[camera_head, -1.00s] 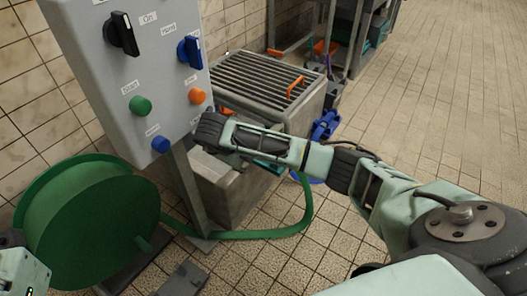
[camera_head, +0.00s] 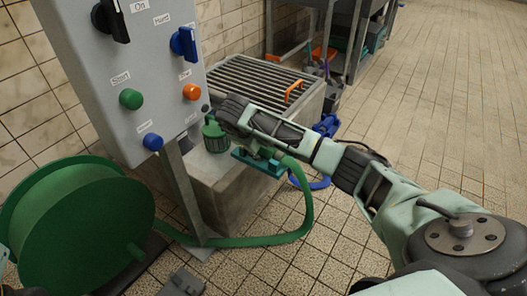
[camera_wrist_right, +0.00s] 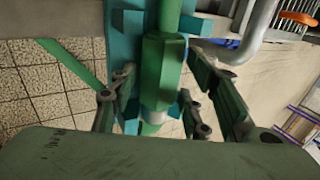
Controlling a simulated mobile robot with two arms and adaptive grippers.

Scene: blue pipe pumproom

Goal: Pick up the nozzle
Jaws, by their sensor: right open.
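The green nozzle (camera_head: 215,135) sits at the edge of the concrete basin, with its wide ribbed end to the left of my right wrist. The green hose (camera_head: 305,205) joins its other end. A teal holder (camera_head: 258,162) lies under it. In the right wrist view, the nozzle's faceted green body (camera_wrist_right: 163,70) runs up and down the picture over the teal holder, with a silver ring below. My right gripper (camera_wrist_right: 160,88) is open, with one finger on each side of the nozzle. Contact cannot be told. In the head view my wrist hides most of the gripper.
A grey control box (camera_head: 120,75) with knobs and buttons stands left of my right wrist, on a post. The green hose reel (camera_head: 70,225) is at lower left. A grated basin (camera_head: 265,85) lies behind my wrist. Open tiled floor (camera_head: 440,110) is at right.

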